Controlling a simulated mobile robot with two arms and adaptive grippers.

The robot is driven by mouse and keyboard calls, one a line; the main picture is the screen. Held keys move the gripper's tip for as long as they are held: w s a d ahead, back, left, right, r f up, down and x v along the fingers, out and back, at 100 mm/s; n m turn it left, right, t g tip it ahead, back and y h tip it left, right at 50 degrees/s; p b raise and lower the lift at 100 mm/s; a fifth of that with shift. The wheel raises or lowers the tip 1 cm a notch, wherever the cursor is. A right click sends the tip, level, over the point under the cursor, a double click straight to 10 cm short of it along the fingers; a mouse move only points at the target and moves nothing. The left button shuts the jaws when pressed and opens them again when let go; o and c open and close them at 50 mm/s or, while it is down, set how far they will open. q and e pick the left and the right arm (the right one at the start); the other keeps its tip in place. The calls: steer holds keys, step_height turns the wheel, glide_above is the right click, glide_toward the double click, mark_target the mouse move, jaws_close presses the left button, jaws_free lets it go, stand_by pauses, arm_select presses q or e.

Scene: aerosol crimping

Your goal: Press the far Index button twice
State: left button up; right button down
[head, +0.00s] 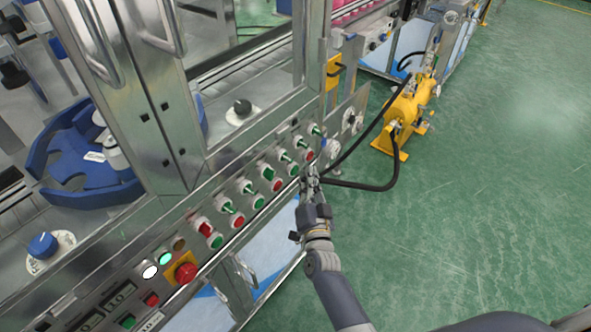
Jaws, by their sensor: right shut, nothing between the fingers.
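A sloped metal panel on the machine's front edge carries a row of selector switches with green and red push buttons below them. At its far end are a red button (309,155) and a green button (294,170). Nearer along the row are another red button (276,186) and a green button (258,202). No label is readable, so I cannot tell which is the far Index button. My right gripper (309,175) is shut and empty, close beside the far-end buttons. I cannot tell whether it touches one. My left gripper is out of view.
A red mushroom button (186,272) and digital displays sit at the panel's near end. Metal-framed doors (140,90) stand behind the panel. Black hoses (362,186) run behind my right gripper to a yellow machine (405,110). Green floor (480,200) on the right is open.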

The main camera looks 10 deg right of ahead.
steer(key=s+d+p, duration=0.1)
steer(key=s, duration=0.1)
steer(key=s+d+p, duration=0.1)
steer(key=s+d, duration=0.1)
stand_by(0.5)
steer(key=shift+f, duration=0.1)
stand_by(0.8)
